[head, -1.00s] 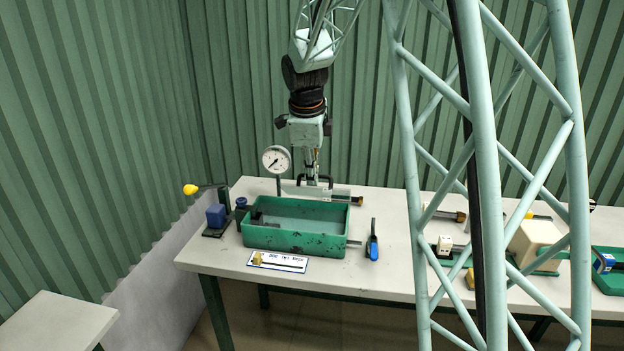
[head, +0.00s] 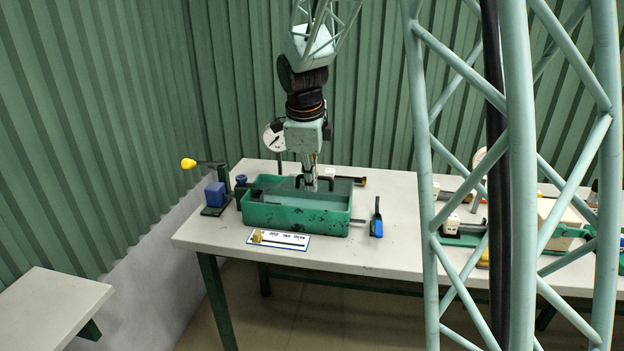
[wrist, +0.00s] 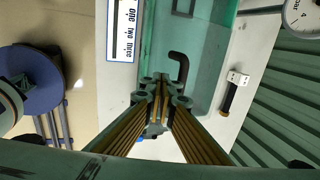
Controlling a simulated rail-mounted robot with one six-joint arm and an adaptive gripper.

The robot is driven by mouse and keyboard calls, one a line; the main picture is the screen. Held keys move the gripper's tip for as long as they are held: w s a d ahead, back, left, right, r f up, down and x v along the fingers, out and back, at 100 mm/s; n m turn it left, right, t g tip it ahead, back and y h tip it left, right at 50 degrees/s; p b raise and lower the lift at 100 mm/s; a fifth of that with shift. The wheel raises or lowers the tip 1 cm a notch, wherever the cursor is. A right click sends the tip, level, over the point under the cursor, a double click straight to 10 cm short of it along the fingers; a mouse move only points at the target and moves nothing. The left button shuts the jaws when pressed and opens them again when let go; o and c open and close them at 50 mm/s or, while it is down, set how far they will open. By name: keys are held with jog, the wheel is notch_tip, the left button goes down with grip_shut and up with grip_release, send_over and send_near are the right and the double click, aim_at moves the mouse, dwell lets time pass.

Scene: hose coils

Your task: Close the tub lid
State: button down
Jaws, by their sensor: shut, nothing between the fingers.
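The green tub (head: 295,222) stands at the left end of the table, its inside partly in view. A dark bent handle (wrist: 183,66) shows over a teal surface (wrist: 208,55) in the wrist view, which looks like the lid; I cannot tell how far it is tilted. In the head view the handle (head: 325,182) is at the tub's back right.
A round gauge (head: 274,137) stands behind the tub. A label card (head: 278,239) lies in front. A dark-ended rod (wrist: 231,92) lies behind.

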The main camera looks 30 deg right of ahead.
jog(key=shift+s+a+f+b, duration=0.15)
jog(key=shift+s+f+b, duration=0.15)
jog(key=shift+f, duration=0.55)
jog(key=shift+s+a+f+b, duration=0.15)
jog(key=shift+f+b, duration=0.1)
jog(key=shift+f, duration=0.55)
jog(key=shift+s+r, duration=0.1)
jog(key=s+a+r, duration=0.4)
jog(key=s+a, duration=0.1)
jog(key=s, duration=0.2)
jog(key=shift+a, duration=0.15)
jog(key=shift+r, duration=0.1)
jog(key=shift+r, duration=0.1)
jog(key=w+d+r+p, duration=0.3)
jog(key=r+p, duration=0.3)
jog(key=p, duration=0.7)
jog(key=w+d+r+g+y+p, duration=0.1)
jog(key=w+d+r+p, duration=0.2)
jog(key=r+p, duration=0.4)
jog(key=w+p, duration=0.1)
jog(key=p, duration=0.5)
jog(key=shift+w+d+r, duration=0.25)
jog(key=shift+d+r, duration=0.05)
jog(key=shift+d, duration=0.1)
jog(key=shift+f, duration=0.15)
